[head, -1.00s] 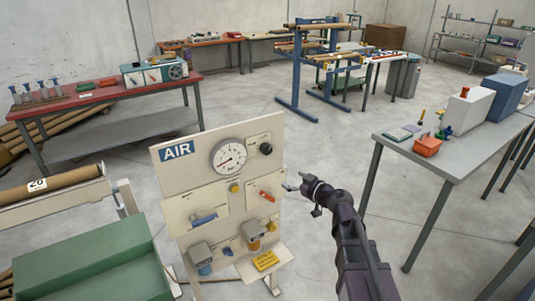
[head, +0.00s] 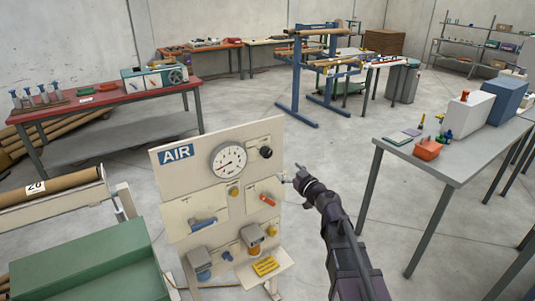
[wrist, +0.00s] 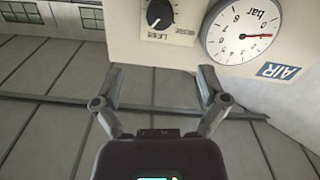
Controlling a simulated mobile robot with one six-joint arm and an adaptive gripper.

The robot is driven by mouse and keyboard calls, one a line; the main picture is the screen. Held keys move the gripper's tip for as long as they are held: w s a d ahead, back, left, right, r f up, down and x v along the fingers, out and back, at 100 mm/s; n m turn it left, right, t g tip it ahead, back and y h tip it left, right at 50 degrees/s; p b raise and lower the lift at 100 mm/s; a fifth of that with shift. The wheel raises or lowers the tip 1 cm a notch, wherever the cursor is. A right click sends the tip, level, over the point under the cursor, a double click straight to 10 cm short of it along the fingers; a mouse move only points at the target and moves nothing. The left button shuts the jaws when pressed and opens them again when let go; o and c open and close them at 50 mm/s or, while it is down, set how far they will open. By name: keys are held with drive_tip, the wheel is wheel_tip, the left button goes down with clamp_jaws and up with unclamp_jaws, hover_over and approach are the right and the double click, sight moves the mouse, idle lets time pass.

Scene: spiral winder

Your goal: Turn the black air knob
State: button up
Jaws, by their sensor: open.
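The black air knob (head: 266,152) is at the upper right of the upright AIR panel (head: 165,185), to the right of the round gauge (head: 228,160). In the wrist view the black knob (wrist: 160,13) shows at the top, upside down, with a white pointer line and a scale around it. My gripper (head: 287,178) is in front of the panel's right edge, a little right of and below the knob in the head view. In the wrist view my gripper (wrist: 160,78) has its two fingers apart with nothing between them. The fingers are apart from the knob.
The panel also bears a yellow button (head: 234,190), a red-orange lever (head: 267,200), a blue lever (head: 203,222) and a yellow block (head: 265,265) on a shelf. A grey table (head: 455,150) stands to the right.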

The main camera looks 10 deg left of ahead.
sight(268, 153)
drive_tip(key=x, duration=1.3)
drive_tip(key=shift+a, duration=0.1)
drive_tip(key=c, duration=1.1)
